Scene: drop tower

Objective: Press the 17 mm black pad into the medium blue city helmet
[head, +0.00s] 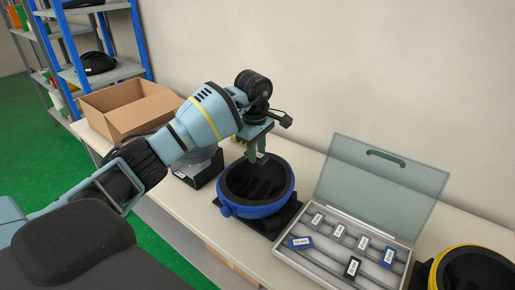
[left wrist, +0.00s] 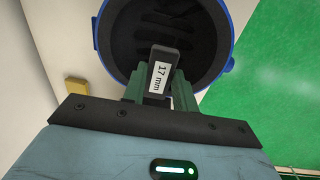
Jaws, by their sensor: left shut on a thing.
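The blue city helmet (head: 258,208) lies open side up in a black stand on the table, its dark inside showing. It also shows in the left wrist view (left wrist: 232,30), behind the fingers. My left gripper (head: 258,158) is above the helmet's far rim, pointing down. In the left wrist view its green fingers (left wrist: 165,90) are shut on a black pad (left wrist: 168,56) with a white label reading "17 mm". The pad stands out past the fingertips toward the helmet's inside. Whether it touches the lining I cannot tell. My right gripper is out of view.
An open grey case (head: 340,262) with several labelled blue and black pads stands right of the helmet, lid raised. A yellow-rimmed helmet (head: 470,262) is at the far right.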

